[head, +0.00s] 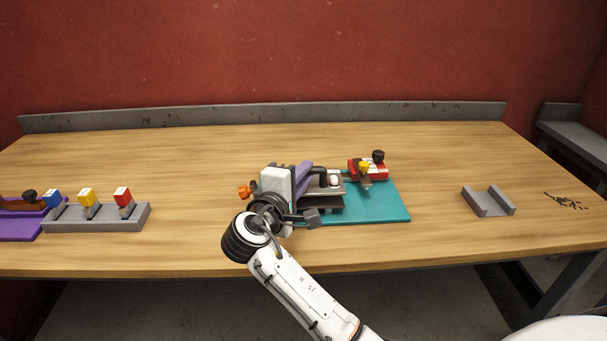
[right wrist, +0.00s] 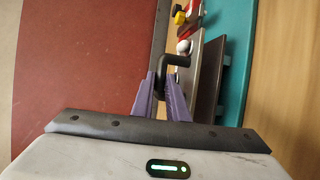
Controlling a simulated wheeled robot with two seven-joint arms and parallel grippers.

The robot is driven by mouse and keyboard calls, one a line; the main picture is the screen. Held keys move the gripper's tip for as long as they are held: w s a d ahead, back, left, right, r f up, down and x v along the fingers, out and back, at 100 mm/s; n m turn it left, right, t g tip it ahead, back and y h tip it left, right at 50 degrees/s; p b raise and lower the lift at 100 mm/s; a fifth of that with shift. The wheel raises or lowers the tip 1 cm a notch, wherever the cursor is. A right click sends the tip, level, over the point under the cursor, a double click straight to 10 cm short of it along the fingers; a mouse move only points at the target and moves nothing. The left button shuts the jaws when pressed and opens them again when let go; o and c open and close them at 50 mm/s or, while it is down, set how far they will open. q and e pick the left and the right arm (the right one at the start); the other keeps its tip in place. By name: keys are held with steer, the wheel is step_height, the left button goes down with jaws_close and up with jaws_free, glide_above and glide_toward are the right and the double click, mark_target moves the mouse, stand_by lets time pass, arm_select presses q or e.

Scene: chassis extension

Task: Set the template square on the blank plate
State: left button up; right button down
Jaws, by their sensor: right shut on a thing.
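My right gripper (head: 309,176) reaches in over the teal mat. Its purple fingers (right wrist: 162,97) are shut on a black bent handle (right wrist: 176,60). The handle belongs to the grey template (head: 338,188), which has a white knob (head: 334,181) on top. A darker plate, seemingly the blank plate (head: 330,204), is under the template. My gripper and wrist hide the left part of both. I cannot tell whether template and plate touch. My left gripper is out of view.
The teal mat (head: 390,205) also bears a red tool (head: 355,168) with yellow and black knobs. An orange knob (head: 243,192) shows left of my wrist. A grey rack (head: 100,217) with coloured blocks stands left. A grey channel (head: 488,203) stands right, with clear wood between.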

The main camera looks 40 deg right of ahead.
steer(key=shift+r, duration=0.1)
steer(key=shift+f+b, duration=0.6)
steer(key=shift+f, duration=0.95)
steer(key=c, duration=1.7)
jaws_free()
steer(key=shift+o, duration=0.2)
steer(key=shift+f, duration=0.1)
